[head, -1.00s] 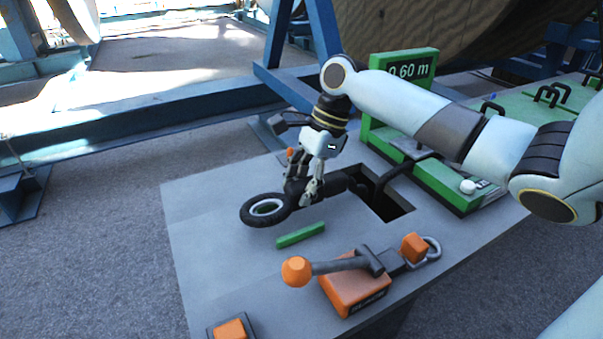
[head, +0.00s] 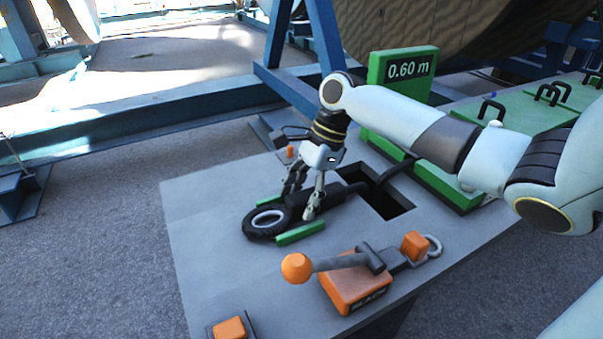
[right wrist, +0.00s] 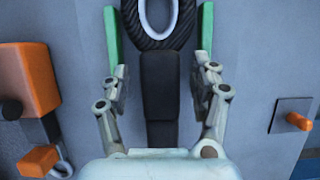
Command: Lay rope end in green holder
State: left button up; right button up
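The rope end is a black eye loop (head: 266,222) with a pale inner ring and a thick black sleeve (head: 340,192). It lies between the two green rails of the holder (head: 300,233) on the grey bench. In the right wrist view the loop (right wrist: 158,30) and sleeve (right wrist: 160,85) sit between the rails (right wrist: 205,40). My right gripper (head: 303,200) is open and straddles the sleeve just behind the loop. The right wrist view shows gaps between both fingers (right wrist: 165,75) and the sleeve. My left gripper is not in view.
An orange lever unit (head: 355,290) with a ball knob (head: 297,268) stands in front. A dark opening (head: 385,205) in the bench lies right of the holder. A green display (head: 405,72) reads 0.60 m. An orange button (head: 230,328) is at the near edge.

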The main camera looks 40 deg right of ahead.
jog(key=shift+d, duration=0.1)
jog(key=v, duration=1.2)
